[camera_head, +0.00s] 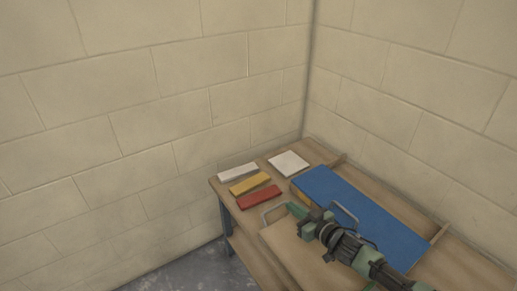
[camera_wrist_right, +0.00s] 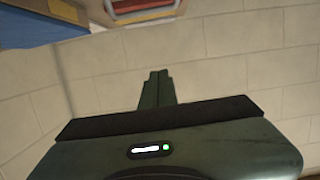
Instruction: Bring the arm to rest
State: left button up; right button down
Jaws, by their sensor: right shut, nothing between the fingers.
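My right gripper (camera_head: 296,211) reaches in from the lower right in the head view, over the wooden table (camera_head: 228,203). Its green fingers are closed together with nothing between them. In the right wrist view its fingers (camera_wrist_right: 157,88) also show pressed together, with pale wall blocks behind. The gripper is in front of a blue slab (camera_head: 365,213) and near a metal handle; I cannot tell whether it touches either. My left gripper is not in either view.
A white bar (camera_head: 238,172), a yellow bar (camera_head: 249,184), a red bar (camera_head: 259,197) and a white square tile (camera_head: 289,163) lie at the table's far left. Block walls (camera_head: 150,100) meet in a corner behind the table. Grey floor (camera_head: 180,270) is clear at lower left.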

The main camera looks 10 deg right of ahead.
jog(key=s+a+f+m+g+h, duration=0.1)
jog(key=s+a+f+g+h, duration=0.15)
jog(key=s, duration=0.35)
jog(key=s+a+f+m+g+h, duration=0.1)
jog(key=s+a+f, duration=0.1)
jog(key=s+a, duration=0.3)
jog(key=s+d+r+g+h, duration=0.15)
jog(key=s+g, duration=0.25)
jog(key=s, duration=0.9)
jog(key=s+r+g, duration=0.2)
jog(key=s+g, duration=0.1)
jog(key=s, duration=0.9)
notch_tip(320, 180, down, 28)
jog(key=s+g, duration=0.2)
jog(key=s, duration=0.1)
jog(key=s+d+f, duration=0.3)
jog(key=s+f, duration=1.2)
jog(key=s, duration=0.1)
jog(key=shift+g, duration=0.45)
